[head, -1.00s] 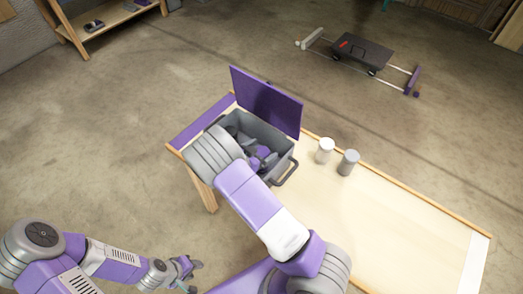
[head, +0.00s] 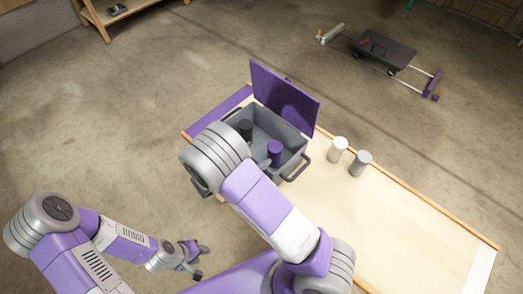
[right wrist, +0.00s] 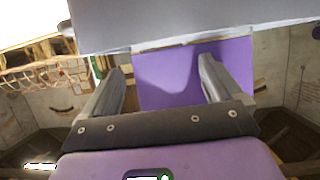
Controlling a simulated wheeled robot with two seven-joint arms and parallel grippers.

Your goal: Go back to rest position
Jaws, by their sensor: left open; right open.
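My left gripper (head: 201,262) is open and empty, left of the table and low in the head view. My right gripper is hidden behind its own grey wrist in the head view, at the near left side of the box. In the right wrist view my right gripper (right wrist: 161,80) shows two spread fingers with nothing between them. The grey box (head: 292,168) stands on the table with its purple lid (head: 285,95) raised. Inside it are a purple cylinder (head: 275,153) and a dark cylinder (head: 245,130).
A white cylinder (head: 338,149) and a grey cylinder (head: 360,163) stand right of the box on the pale table (head: 405,235). A dark cart (head: 385,53) is on the floor at the back right. A wooden shelf (head: 105,20) is at the upper left. Floor left of the table is clear.

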